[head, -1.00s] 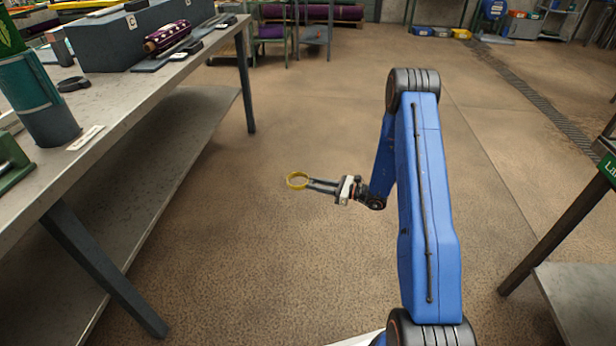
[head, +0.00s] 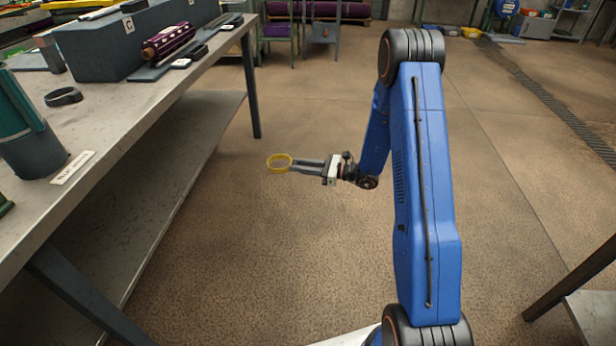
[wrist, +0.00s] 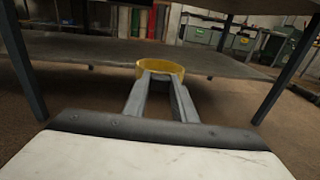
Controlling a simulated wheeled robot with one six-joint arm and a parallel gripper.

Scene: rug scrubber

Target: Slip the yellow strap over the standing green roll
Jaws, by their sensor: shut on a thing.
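The yellow strap (head: 279,169) is a closed ring at the tips of my gripper (head: 294,166). The gripper is shut on its near side, and the strap is over open floor to the right of the workbench. In the wrist view the strap (wrist: 160,70) sits just beyond the two fingers (wrist: 160,84). The standing green roll (head: 17,108) is a teal cylinder in a dark grey base on the bench, cut off by the left edge of the head view. The strap is well apart from it. I cannot make out the roll in the wrist view.
The workbench (head: 105,130) has a lower shelf (head: 160,180) and dark legs. A black ring (head: 64,96) and a label (head: 73,167) lie near the roll. A purple roll (head: 168,42) lies farther back. Another table leg (head: 575,275) stands at right. The floor between is clear.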

